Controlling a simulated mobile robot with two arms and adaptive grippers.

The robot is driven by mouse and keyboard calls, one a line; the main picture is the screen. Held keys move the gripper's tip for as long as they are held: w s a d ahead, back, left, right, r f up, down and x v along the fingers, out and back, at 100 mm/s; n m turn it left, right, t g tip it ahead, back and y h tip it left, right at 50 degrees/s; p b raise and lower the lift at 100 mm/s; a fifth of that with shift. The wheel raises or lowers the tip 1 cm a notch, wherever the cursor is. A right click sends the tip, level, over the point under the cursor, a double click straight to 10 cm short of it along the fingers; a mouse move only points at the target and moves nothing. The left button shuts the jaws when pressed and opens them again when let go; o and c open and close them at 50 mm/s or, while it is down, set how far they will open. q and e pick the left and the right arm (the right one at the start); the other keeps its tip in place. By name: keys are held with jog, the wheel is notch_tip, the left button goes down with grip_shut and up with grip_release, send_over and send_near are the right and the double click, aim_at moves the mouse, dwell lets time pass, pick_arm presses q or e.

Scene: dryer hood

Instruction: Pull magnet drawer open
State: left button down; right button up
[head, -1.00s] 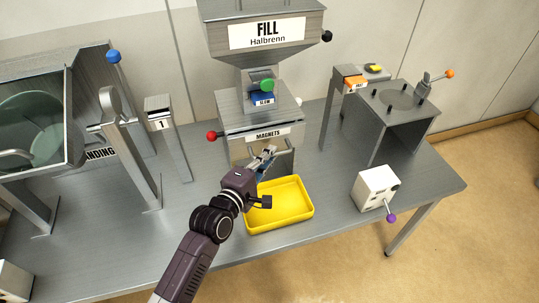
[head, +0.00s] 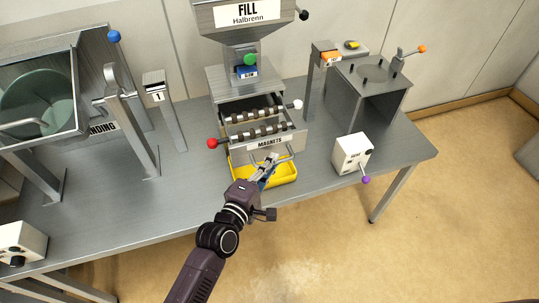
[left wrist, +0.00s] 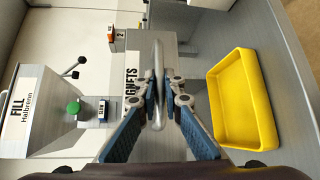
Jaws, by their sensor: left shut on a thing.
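The magnet drawer (head: 268,141) stands pulled out of the grey housing under the hopper. Its front carries a MAGNETS label, and two rows of magnet bars (head: 258,120) show inside it. My left gripper (head: 268,166) is shut on the drawer's handle (head: 290,155), a metal bar on the drawer front. In the left wrist view, the handle (left wrist: 158,70) runs between the fingers of the left gripper (left wrist: 160,108). My right gripper is in neither view.
A yellow tray (head: 280,178) lies on the table below the drawer, partly hidden by it. A red knob (head: 212,143) and a white knob (head: 298,104) flank the housing. A white box with a purple-tipped lever (head: 352,153) stands to the right.

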pick_arm(q)
jog(key=shift+s+d, duration=0.1)
jog(key=shift+s, duration=0.05)
jog(key=c, duration=2.1)
grip_release()
jog(key=shift+a, duration=0.2)
jog(key=v, duration=1.1)
jog(key=shift+s+a, duration=0.1)
jog(key=shift+s, duration=0.25)
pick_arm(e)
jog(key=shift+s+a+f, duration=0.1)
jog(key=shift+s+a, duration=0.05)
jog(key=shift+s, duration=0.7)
